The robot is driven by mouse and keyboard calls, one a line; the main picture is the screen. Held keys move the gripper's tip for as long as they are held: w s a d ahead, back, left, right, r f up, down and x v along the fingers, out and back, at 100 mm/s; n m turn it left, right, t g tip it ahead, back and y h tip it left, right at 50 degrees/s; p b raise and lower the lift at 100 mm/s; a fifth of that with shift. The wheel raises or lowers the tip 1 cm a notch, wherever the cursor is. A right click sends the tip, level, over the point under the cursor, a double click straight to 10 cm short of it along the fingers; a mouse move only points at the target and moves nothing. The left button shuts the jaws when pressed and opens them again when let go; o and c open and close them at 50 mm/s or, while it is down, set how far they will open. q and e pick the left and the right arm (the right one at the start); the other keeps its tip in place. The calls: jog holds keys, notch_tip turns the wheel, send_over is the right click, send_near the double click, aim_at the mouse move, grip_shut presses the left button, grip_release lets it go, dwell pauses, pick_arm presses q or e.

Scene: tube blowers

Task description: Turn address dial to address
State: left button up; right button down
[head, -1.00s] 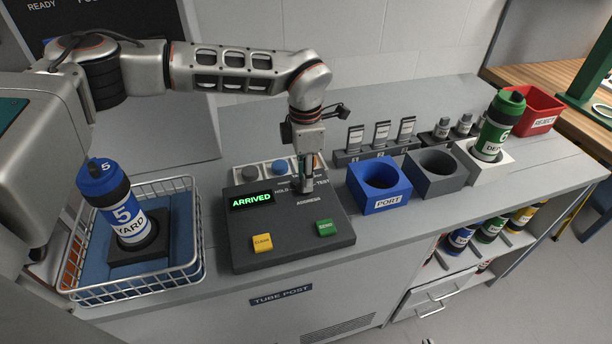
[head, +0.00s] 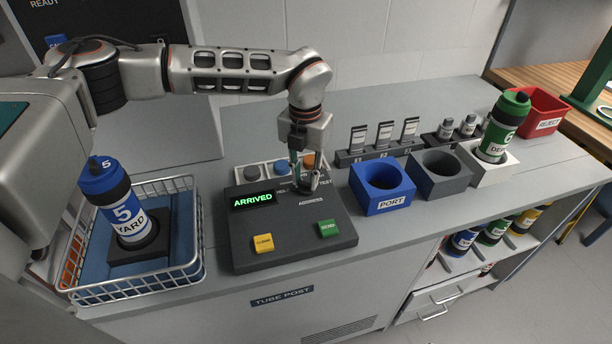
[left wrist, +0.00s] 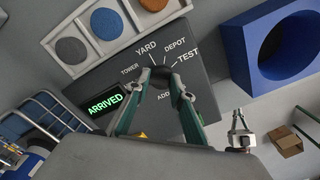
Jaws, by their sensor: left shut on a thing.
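The dark console (head: 290,222) has a green screen reading ARRIVED (head: 252,200). The address dial (left wrist: 158,77) is a dark round knob, with TOWER, YARD, DEPOT and TEST printed around it in the left wrist view. My left gripper (head: 308,188) points down at the console; in the left wrist view its fingers (left wrist: 160,88) are shut on the dial from both sides. The fingers hide part of the dial, and I cannot tell which label it points to. A metal gripper, apparently my right one (left wrist: 240,128), shows small in the left wrist view, its opening unclear.
Yellow (head: 263,243) and green (head: 329,229) buttons sit on the console front. A wire basket (head: 190,262) holds a blue YARD carrier (head: 128,212) at left. A blue PORT holder (head: 382,203), a grey holder (head: 440,186) and a green carrier (head: 500,130) stand right.

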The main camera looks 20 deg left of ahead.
aim_at(305, 182)
pick_arm(q)
jog(key=shift+s+n, duration=0.1)
jog(key=shift+n, duration=1.8)
jog(key=o, duration=1.1)
notch_tip(305, 182, up, 12)
jog(key=shift+f, duration=0.1)
